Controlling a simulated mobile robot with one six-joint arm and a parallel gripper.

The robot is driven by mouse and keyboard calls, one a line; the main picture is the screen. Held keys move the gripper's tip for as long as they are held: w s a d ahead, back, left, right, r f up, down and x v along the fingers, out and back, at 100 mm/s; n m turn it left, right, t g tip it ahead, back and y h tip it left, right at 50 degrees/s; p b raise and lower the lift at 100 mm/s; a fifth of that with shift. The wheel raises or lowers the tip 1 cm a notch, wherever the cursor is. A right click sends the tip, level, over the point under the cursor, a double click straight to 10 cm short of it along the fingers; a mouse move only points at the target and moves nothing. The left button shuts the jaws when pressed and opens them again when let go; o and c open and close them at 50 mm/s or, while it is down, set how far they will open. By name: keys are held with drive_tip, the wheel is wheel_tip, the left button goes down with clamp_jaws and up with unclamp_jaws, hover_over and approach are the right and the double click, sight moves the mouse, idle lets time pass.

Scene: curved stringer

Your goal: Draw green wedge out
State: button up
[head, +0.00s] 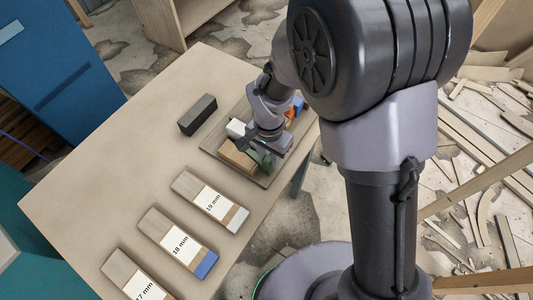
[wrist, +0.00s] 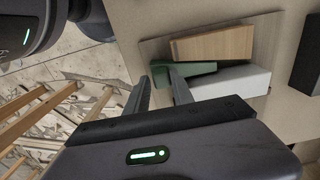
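The green wedge (head: 264,160) lies in a shallow tray (head: 213,146), at the edge nearest my column. In the wrist view the green wedge (wrist: 200,68) lies between a tan wooden block (wrist: 213,44) and a white block (wrist: 232,80). My gripper (wrist: 160,76) is low over the tray, with a clear gap between its fingers. The left end of the wedge shows between and just beyond the fingertips. One finger overlaps the wedge in the picture; I cannot tell whether it touches. In the head view my gripper (head: 254,148) partly hides the wedge.
The tray also holds orange (head: 289,113) and blue (head: 298,103) pieces. A dark grey block (head: 197,115) stands left of it. Labelled boards for 19 mm (head: 210,202), 18 mm (head: 178,243) and 17 mm (head: 136,278) lie on the table (head: 95,195). The table's left part is clear.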

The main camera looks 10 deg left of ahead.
drive_tip(key=o, duration=0.3)
drive_tip(key=shift+d, duration=0.2)
drive_tip(key=shift+a, duration=0.1)
drive_tip(key=shift+r, duration=0.15)
wheel_tip(320, 180, up, 17)
drive_tip(key=p, duration=0.4)
